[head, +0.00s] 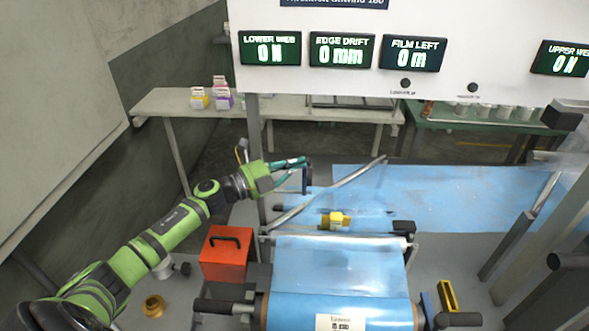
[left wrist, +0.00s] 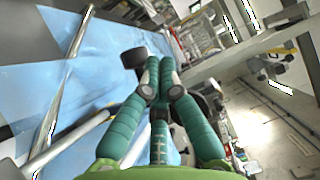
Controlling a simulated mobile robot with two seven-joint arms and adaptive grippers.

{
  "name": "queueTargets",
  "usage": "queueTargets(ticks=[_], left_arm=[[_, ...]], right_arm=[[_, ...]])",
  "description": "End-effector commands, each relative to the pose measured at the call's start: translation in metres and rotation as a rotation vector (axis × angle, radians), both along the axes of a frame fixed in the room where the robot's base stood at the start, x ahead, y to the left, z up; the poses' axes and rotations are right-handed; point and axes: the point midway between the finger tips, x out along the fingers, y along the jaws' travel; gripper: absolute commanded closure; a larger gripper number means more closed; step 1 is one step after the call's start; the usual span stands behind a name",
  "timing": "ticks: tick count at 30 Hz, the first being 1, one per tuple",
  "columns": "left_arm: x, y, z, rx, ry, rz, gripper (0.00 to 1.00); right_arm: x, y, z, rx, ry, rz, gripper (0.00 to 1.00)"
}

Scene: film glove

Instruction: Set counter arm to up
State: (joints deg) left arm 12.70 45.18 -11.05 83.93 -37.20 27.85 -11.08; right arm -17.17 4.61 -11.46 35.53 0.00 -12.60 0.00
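My left gripper (head: 303,163) reaches over the film machine from the left. Its teal fingers meet a dark upright lever (head: 305,178), likely the counter arm, beside the slanted grey bar. In the left wrist view, the fingertips (left wrist: 160,66) lie close together, with a black round end (left wrist: 133,58) just left of them. The fingers hide what is between them, so I cannot tell whether they grip the lever. My right gripper is not in view.
Slanted grey bar (head: 340,186) crosses the blue film (head: 450,200) just right of the gripper. A red box (head: 226,254) stands below my left arm. A yellow block (head: 336,219) sits on the machine. The displays (head: 415,53) hang above.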

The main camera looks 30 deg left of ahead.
Motion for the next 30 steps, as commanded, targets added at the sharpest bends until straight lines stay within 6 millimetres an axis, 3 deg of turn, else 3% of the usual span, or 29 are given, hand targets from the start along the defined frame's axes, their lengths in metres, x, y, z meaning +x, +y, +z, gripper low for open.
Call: queueTargets(ticks=[10,30], left_arm=[[0.014,0.007,-0.004,0.000,-0.001,0.000,1.00],[0.017,0.008,-0.003,0.001,-0.001,0.000,1.00]], right_arm=[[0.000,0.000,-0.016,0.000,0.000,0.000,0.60],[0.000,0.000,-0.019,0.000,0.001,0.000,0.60]])
